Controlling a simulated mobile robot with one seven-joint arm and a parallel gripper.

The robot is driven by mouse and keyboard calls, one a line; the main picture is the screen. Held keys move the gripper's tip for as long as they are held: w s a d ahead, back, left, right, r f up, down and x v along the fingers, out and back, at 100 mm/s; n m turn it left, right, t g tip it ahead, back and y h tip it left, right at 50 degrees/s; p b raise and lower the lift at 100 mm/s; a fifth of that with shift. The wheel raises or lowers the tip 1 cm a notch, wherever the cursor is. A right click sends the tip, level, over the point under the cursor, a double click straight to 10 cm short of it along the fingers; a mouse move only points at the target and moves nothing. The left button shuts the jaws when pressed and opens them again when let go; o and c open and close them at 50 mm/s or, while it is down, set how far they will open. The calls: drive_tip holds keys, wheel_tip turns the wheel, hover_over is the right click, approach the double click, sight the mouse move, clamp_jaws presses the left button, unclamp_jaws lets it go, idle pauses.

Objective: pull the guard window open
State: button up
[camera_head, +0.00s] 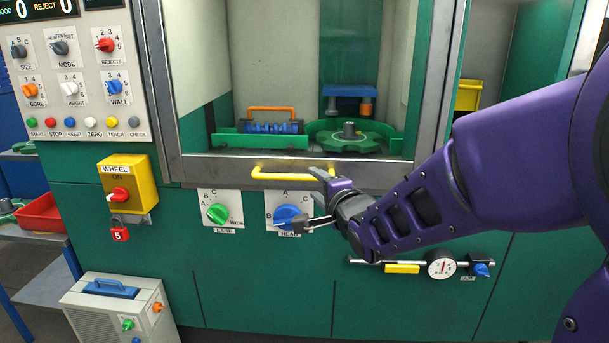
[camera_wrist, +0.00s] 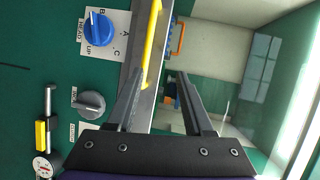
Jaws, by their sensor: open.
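The guard window is a clear pane in a grey metal frame (camera_head: 290,170) on the green machine. A yellow bar handle (camera_head: 285,175) runs along its bottom rail. My gripper (camera_head: 314,198) is open and empty at the handle's right end. Its upper finger overlaps that end in the head view; its lower finger hangs in front of the blue HEAD knob (camera_head: 288,216). In the wrist view, the handle (camera_wrist: 153,40) reaches down between the fingertips of my gripper (camera_wrist: 160,78), close to the left finger. I cannot tell whether they touch.
Behind the window are a green rotary plate (camera_head: 355,138) and a rack with an orange handle (camera_head: 271,110). Below are a green LANE knob (camera_head: 217,213) and a gauge (camera_head: 441,264). A yellow WHEEL switch box (camera_head: 130,188) is at left. A pale case (camera_head: 118,308) stands at lower left.

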sight(295, 178)
drive_tip(key=shift+m, duration=0.7)
drive_tip(key=f+x, duration=0.1)
drive_tip(key=x, duration=0.4)
drive_tip(key=b+x, duration=0.1)
drive_tip(key=x, duration=0.5)
drive_tip(key=f+x, duration=0.1)
drive_tip(key=x, duration=0.5)
drive_tip(key=shift+s+d+f+b, duration=0.1)
drive_tip(key=shift+s+f+b, duration=0.1)
drive_tip(key=shift+f+b, duration=0.15)
clamp_jaws()
